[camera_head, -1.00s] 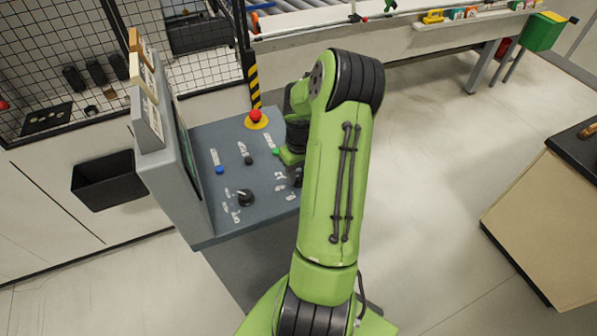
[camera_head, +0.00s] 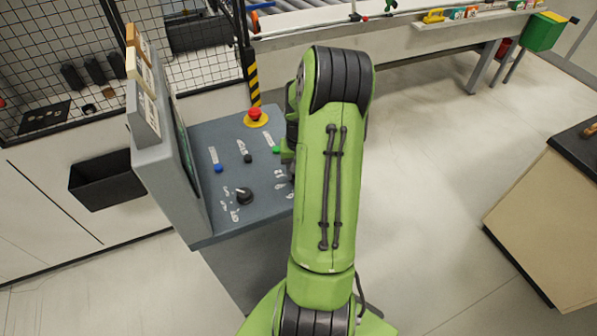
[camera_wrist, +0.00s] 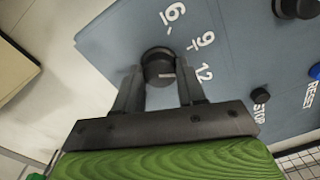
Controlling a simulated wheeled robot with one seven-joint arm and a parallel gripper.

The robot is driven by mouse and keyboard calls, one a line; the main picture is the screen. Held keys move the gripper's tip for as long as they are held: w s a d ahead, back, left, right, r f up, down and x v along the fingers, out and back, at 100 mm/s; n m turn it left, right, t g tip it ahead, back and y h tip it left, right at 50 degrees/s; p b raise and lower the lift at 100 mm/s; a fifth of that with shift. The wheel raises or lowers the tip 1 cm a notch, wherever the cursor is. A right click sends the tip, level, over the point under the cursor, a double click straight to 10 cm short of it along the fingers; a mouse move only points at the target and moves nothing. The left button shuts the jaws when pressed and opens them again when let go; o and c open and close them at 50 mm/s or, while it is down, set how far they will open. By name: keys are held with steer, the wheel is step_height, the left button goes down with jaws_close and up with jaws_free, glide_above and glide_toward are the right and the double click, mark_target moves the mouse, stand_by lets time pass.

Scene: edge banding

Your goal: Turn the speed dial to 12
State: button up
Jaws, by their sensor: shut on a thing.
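The speed dial (camera_wrist: 158,62) is a round black knob on the grey-blue control panel (camera_wrist: 110,45). In the wrist view the white numbers 6, 9 and 12 (camera_wrist: 204,73) are printed beside it. My gripper (camera_wrist: 160,75) is shut on the dial, with one dark finger on either side of it. A small pale mark shows on the dial's near side, but I cannot tell for sure which number it points to. In the head view my arm hides the dial and the fingers.
The panel (camera_head: 215,220) also carries a blue RESET button (camera_head: 218,168), a black STOP button (camera_head: 248,158), a green button (camera_head: 276,150), another black knob (camera_head: 244,196) and a red emergency stop (camera_head: 254,113). A grey screen housing (camera_head: 165,170) rises at its left.

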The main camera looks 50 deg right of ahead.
steer(key=shift+m+b, duration=0.35)
steer(key=shift+m, duration=1.15)
steer(key=o, duration=1.1)
steer(key=shift+c, duration=0.2)
step_height(320, 180, up, 16)
steer(key=p, duration=0.1)
steer(key=shift+s, duration=0.25)
steer(key=shift+d+f, duration=0.1)
steer(key=shift+f, duration=0.05)
